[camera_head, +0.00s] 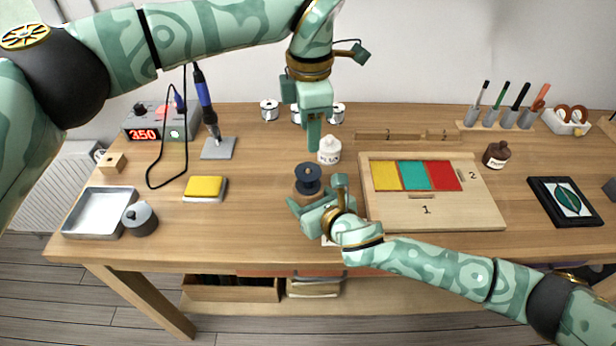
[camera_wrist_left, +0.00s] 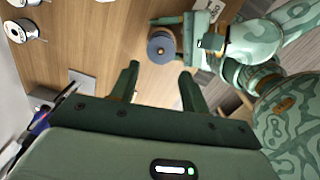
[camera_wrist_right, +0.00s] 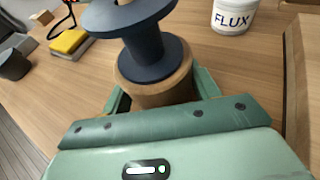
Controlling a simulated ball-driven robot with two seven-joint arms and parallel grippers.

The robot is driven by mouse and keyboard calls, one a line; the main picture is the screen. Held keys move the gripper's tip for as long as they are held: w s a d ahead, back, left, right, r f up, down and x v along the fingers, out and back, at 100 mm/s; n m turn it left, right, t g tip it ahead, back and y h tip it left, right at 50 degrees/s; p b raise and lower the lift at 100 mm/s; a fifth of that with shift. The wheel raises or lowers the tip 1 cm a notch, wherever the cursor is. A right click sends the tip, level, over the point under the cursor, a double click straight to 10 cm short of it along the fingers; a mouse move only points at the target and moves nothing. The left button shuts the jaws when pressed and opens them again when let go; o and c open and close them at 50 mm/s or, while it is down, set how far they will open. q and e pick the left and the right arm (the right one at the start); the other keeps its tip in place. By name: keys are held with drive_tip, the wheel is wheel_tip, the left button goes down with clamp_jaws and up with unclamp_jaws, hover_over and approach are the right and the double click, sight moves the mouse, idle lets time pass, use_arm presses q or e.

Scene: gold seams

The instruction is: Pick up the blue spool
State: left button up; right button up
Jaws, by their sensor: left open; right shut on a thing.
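The dark blue spool (camera_head: 308,172) sits upright on a round wooden block (camera_wrist_right: 157,88) near the table's middle. The spool rises above those fingers. My left gripper (camera_head: 313,140) is open and empty, pointing down above and behind the spool. In the left wrist view its fingers (camera_wrist_left: 157,84) are apart from the spool.
A white flux jar (camera_head: 329,150) stands close behind the spool. A wooden board (camera_head: 470,205) with coloured panels lies to the right. A yellow sponge (camera_head: 205,187), a metal tray (camera_head: 95,212) and a soldering station (camera_head: 160,122) are on the left. Table between sponge and spool is clear.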

sight(308, 169)
use_arm(q)
drive_tip(key=m, duration=0.8)
drive_tip(key=shift+a+f+m, duration=0.2)
drive_tip(key=shift+f+m, duration=0.05)
drive_tip(key=shift+m, duration=0.05)
wheel_tip(308, 169, down, 12)
drive_tip(key=shift+r, duration=0.15)
drive_tip(key=c, duration=0.6)
